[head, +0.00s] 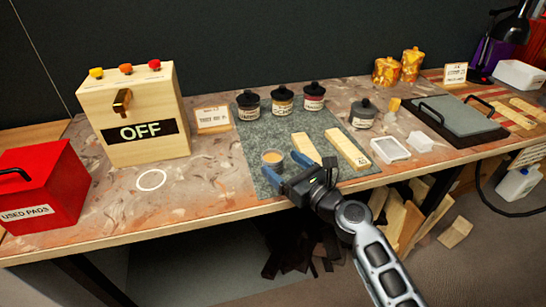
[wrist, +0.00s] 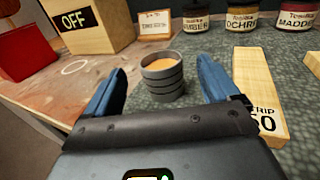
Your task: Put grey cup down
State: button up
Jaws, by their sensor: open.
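The grey cup (head: 272,160) stands upright on the grey-green mat (head: 262,133), near the mat's front left edge. It has a ribbed side and orange-brown contents. In the wrist view the cup (wrist: 162,78) stands between and a little beyond the two blue fingers of my gripper (wrist: 165,88). The fingers are spread wide, with a gap on each side of the cup. In the head view my gripper (head: 283,170) is low at the front of the mat, right beside the cup.
Wooden strips (head: 347,149) lie right of the cup. Several dark-lidded jars (head: 282,101) stand behind. The wooden OFF box (head: 133,112) and red used-pads box (head: 40,187) are at left. A white ring (head: 152,180) marks bare bench between box and mat.

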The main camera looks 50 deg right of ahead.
jog(key=s, duration=0.2)
jog(key=s+a, duration=0.1)
jog(key=s, duration=0.2)
jog(key=shift+b, duration=0.3)
jog(key=shift+s+a+f, duration=0.15)
jog(key=shift+a, duration=0.1)
jog(key=s+a+f+n+g, duration=0.35)
jog(key=s+a+n, duration=0.85)
jog(key=s+n, duration=0.45)
jog(key=s+a+r+n+y, duration=0.1)
jog(key=s+a+r+n, duration=0.2)
jog(key=n, duration=0.8)
jog(key=s+a+r+n+y, duration=0.2)
jog(key=s+a+r+n, duration=0.2)
jog(key=n, duration=0.6)
notch_tip(320, 180, up, 2)
jog(key=s, duration=0.2)
jog(key=shift+s+a+r+n+t, duration=0.15)
jog(key=shift+s+n+t, duration=0.2)
jog(key=shift+s, duration=0.05)
